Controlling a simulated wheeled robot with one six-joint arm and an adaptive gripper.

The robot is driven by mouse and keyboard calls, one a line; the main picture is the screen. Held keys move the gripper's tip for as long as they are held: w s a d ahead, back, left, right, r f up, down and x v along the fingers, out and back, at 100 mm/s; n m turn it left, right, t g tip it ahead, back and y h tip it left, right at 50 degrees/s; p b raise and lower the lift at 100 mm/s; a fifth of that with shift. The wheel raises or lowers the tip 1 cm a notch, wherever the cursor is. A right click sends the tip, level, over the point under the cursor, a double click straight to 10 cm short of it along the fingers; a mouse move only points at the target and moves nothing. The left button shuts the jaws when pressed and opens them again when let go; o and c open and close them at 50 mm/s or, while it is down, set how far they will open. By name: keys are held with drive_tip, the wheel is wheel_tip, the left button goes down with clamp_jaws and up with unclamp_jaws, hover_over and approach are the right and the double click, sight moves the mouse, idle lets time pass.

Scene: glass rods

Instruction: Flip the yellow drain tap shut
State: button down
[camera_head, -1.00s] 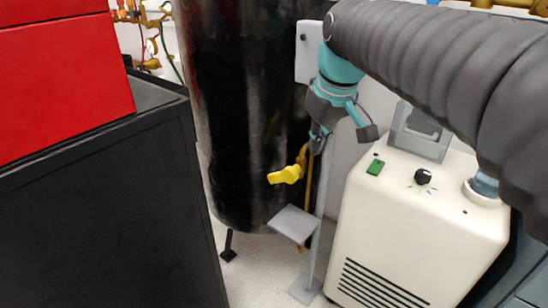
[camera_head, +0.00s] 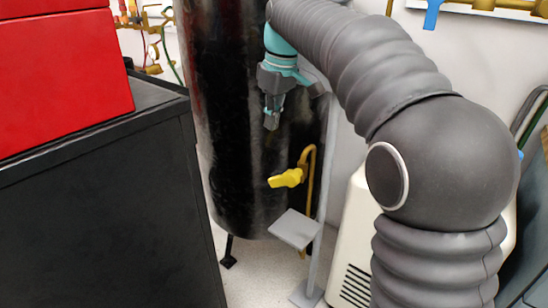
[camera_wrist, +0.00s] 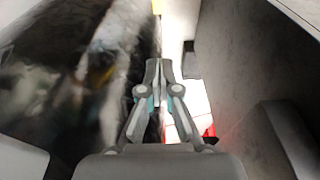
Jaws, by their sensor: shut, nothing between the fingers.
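The yellow drain tap (camera_head: 286,178) sticks out to the left from a brass fitting low on the front of the black tank (camera_head: 228,120). Its handle lies roughly level, with the tip tilted slightly down. My gripper (camera_head: 271,124) is shut and empty. In the head view it appears above the tap and a little to its left, apart from it, pointing down.
A brass pipe (camera_head: 311,165) curves down beside the tap. A grey stand with a small plate (camera_head: 295,228) is below it. A black cabinet (camera_head: 110,200) with a red box (camera_head: 60,70) stands left. A cream machine (camera_head: 352,245) stands right, partly behind my arm.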

drive_tip(key=b, duration=0.2)
hover_over(272, 178)
drive_tip(key=a, duration=0.1)
wheel_tip(272, 178, down, 10)
drive_tip(key=r, duration=0.1)
drive_tip(key=f, duration=0.1)
drive_tip(key=d+f+b, duration=0.1)
drive_tip(key=f, duration=0.1)
drive_tip(key=shift+s+f, duration=0.1)
drive_tip(key=shift+s, duration=0.1)
drive_tip(key=shift+s+d+f, duration=0.2)
drive_tip(key=shift+d+f, duration=0.1)
drive_tip(key=shift+f, duration=0.1)
